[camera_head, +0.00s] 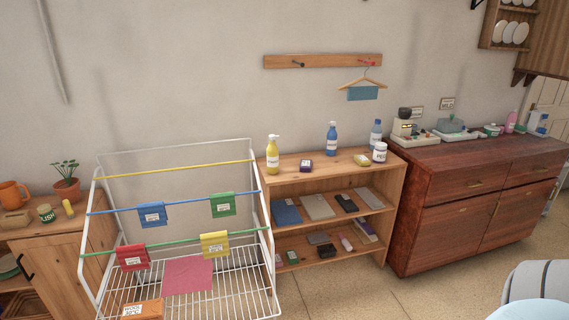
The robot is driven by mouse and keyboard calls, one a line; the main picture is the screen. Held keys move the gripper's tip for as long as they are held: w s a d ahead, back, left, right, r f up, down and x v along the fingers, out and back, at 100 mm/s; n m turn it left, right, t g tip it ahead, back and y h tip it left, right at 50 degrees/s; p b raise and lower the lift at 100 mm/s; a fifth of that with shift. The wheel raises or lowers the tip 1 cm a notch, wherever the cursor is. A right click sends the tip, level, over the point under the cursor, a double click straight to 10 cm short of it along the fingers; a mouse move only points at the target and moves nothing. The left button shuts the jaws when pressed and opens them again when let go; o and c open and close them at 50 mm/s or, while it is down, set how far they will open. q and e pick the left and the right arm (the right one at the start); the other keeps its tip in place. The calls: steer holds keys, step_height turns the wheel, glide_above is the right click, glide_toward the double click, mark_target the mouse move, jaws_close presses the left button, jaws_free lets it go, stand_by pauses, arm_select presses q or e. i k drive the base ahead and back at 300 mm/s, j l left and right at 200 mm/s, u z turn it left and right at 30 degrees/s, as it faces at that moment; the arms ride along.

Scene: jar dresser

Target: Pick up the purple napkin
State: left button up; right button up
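No cloth that is clearly purple shows. A flat pinkish-red cloth (188,276) lies in the lower wire basket of the white drying rack (262,240); I cannot tell whether it is the napkin. Neither my left nor my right gripper is in view.
Labelled blue (152,214), green (223,204), red (132,257) and yellow (215,245) cloths hang on the rack's bars. The open wooden shelf (320,180) stands beside the dark red dresser (460,160). A wooden cabinet (62,262) is left. Bare floor shows at lower right.

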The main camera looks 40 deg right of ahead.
mark_target(305, 165)
steer(key=i+l+u, duration=0.15)
steer(key=l, duration=0.4)
steer(key=l+u, duration=0.15)
steer(key=l, duration=0.35)
steer(key=i+l, duration=0.1)
steer(key=l, duration=1)
steer(key=l+u, duration=0.15)
steer(key=l, duration=0.9)
steer(key=i, duration=0.05)
